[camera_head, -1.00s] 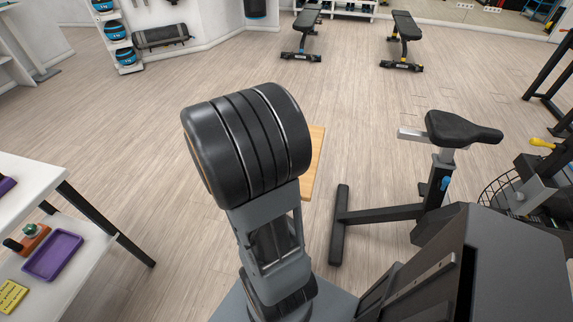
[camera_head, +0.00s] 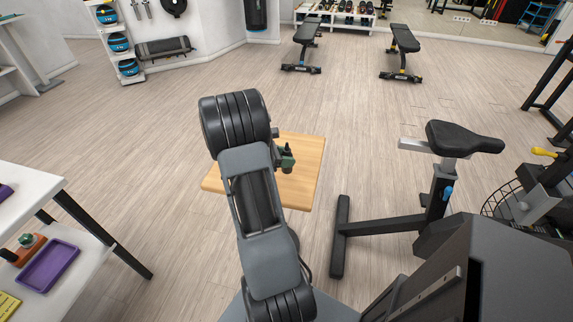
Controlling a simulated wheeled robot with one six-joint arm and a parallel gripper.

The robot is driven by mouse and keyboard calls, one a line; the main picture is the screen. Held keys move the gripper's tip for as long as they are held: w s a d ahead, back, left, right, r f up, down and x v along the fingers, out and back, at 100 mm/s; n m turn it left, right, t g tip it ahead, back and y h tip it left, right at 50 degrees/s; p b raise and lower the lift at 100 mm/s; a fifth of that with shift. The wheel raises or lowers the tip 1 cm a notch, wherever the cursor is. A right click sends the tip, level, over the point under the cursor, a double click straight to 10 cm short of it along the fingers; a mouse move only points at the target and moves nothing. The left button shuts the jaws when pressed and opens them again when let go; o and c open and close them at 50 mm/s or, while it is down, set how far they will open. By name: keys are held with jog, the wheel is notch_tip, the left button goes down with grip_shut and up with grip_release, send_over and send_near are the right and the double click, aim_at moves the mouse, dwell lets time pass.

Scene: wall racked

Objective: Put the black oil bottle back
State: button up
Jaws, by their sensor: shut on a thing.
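My arm reaches out over a small wooden table (camera_head: 303,190), and its dark, thick joint covers the table's left part. My gripper is hidden behind the arm, so its jaws and what they hold do not show. A small dark green thing with a black upright top (camera_head: 285,158) shows just right of the arm, over the table. I cannot tell whether it is the black oil bottle, or whether it stands on the table or is held.
A white shelf unit (camera_head: 40,190) at left holds a purple tray (camera_head: 50,267) and an orange holder (camera_head: 27,247) with small dark things. An exercise bike (camera_head: 440,190) stands right of the table. Open floor lies beyond the table, before two benches (camera_head: 302,50).

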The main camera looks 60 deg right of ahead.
jog(key=shift+d+f, duration=0.15)
jog(key=shift+f, duration=0.1)
jog(key=shift+w+d+f, duration=0.1)
jog(key=shift+f, duration=1.45)
jog(key=shift+f, duration=0.1)
jog(key=shift+f, duration=0.15)
jog(key=o, duration=1)
jog(key=shift+o, duration=0.2)
